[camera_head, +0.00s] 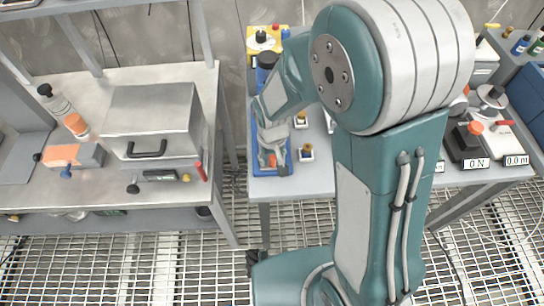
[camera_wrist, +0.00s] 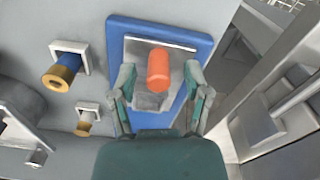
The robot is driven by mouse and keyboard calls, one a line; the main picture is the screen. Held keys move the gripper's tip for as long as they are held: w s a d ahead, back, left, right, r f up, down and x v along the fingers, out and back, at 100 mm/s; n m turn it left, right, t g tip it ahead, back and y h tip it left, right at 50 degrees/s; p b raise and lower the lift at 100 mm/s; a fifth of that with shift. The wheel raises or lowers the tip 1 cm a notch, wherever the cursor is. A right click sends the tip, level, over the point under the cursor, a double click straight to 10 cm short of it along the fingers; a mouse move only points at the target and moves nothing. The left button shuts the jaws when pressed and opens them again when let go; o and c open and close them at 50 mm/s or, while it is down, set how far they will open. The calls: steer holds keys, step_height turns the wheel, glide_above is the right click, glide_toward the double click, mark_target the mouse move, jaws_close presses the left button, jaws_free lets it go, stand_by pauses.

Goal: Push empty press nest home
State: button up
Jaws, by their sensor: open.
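A blue tray-like base (camera_wrist: 203,47) with a grey metal plate (camera_wrist: 135,50) on it lies below my gripper (camera_wrist: 160,78) in the wrist view. An orange cylindrical knob (camera_wrist: 158,68) stands out from the plate between my open fingers, with a gap on each side. I cannot tell for sure whether this plate is the press nest, nor whether anything lies in it. In the head view my gripper (camera_head: 271,140) hangs over the blue base (camera_head: 252,187) at the left end of the right bench, hiding much of it.
Beside the base are two small square mounts, one with a blue-and-brass plug (camera_wrist: 62,72) and one with a brass plug (camera_wrist: 84,127). A black device (camera_head: 466,142) with a "0 N" label stands at the right. A gap separates this bench from the left bench with a metal box (camera_head: 152,115).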

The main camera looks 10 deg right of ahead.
steer(key=shift+f, duration=0.1)
jaws_close()
steer(key=shift+w, duration=0.1)
steer(key=w, duration=0.6)
steer(key=shift+w+d, duration=0.15)
steer(key=shift+w, duration=0.15)
jaws_free()
